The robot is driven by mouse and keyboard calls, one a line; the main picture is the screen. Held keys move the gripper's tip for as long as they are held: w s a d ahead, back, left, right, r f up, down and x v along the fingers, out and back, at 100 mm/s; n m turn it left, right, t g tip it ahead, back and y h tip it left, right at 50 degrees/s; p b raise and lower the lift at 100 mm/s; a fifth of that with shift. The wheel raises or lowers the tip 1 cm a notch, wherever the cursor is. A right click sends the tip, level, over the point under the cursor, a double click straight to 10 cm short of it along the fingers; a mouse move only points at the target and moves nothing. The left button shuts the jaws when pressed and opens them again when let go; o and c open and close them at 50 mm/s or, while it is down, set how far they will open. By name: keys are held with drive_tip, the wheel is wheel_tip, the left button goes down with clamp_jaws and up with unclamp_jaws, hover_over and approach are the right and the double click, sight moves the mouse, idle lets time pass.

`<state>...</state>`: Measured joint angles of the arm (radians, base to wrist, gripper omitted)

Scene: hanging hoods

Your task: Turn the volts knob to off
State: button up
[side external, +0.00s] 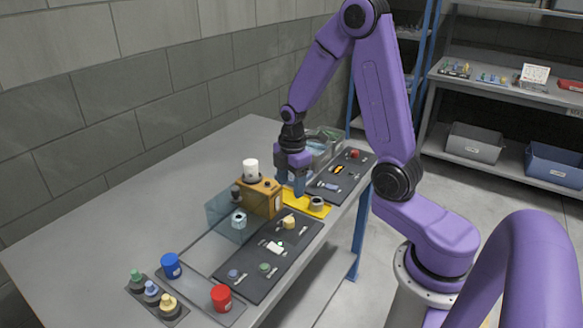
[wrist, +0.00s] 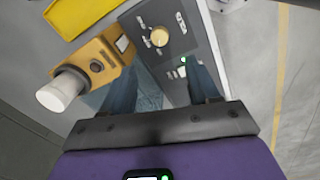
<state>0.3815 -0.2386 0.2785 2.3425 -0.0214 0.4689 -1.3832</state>
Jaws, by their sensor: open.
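My gripper (side external: 291,181) hangs above the work table next to the orange-yellow box, with its fingers pointing down. In the wrist view its two fingers (wrist: 160,78) are spread apart with nothing between them. A tan knob (side external: 289,222) stands on a long dark panel (side external: 252,288); it also shows in the wrist view (wrist: 160,37), beyond the fingertips and apart from them. A grey knob (side external: 317,203) sits on a yellow plate (side external: 325,211). The labels are too small to read, so I cannot tell which knob is volts.
The orange-yellow box (side external: 261,198) with a white cylinder (side external: 251,169) stands close beside my gripper. A clear hood (side external: 217,207) stands left of it. Blue (side external: 171,265) and red (side external: 221,297) cylinders are at the front. The table's left part is clear.

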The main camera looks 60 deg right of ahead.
drive_tip(key=shift+s+r, duration=0.1)
drive_tip(key=shift+r, duration=2.2)
drive_tip(key=shift+a, duration=0.15)
drive_tip(key=s+a+r, duration=0.3)
drive_tip(key=s+a, duration=0.6)
drive_tip(key=a, duration=0.2)
drive_tip(key=s+a+r+m, duration=0.1)
drive_tip(key=s+a+r, duration=0.1)
drive_tip(key=s, duration=1.2)
drive_tip(key=shift+a+m+y, duration=0.3)
drive_tip(key=shift+a+m, duration=0.1)
drive_tip(key=shift+a, duration=0.15)
drive_tip(key=shift+w, duration=0.1)
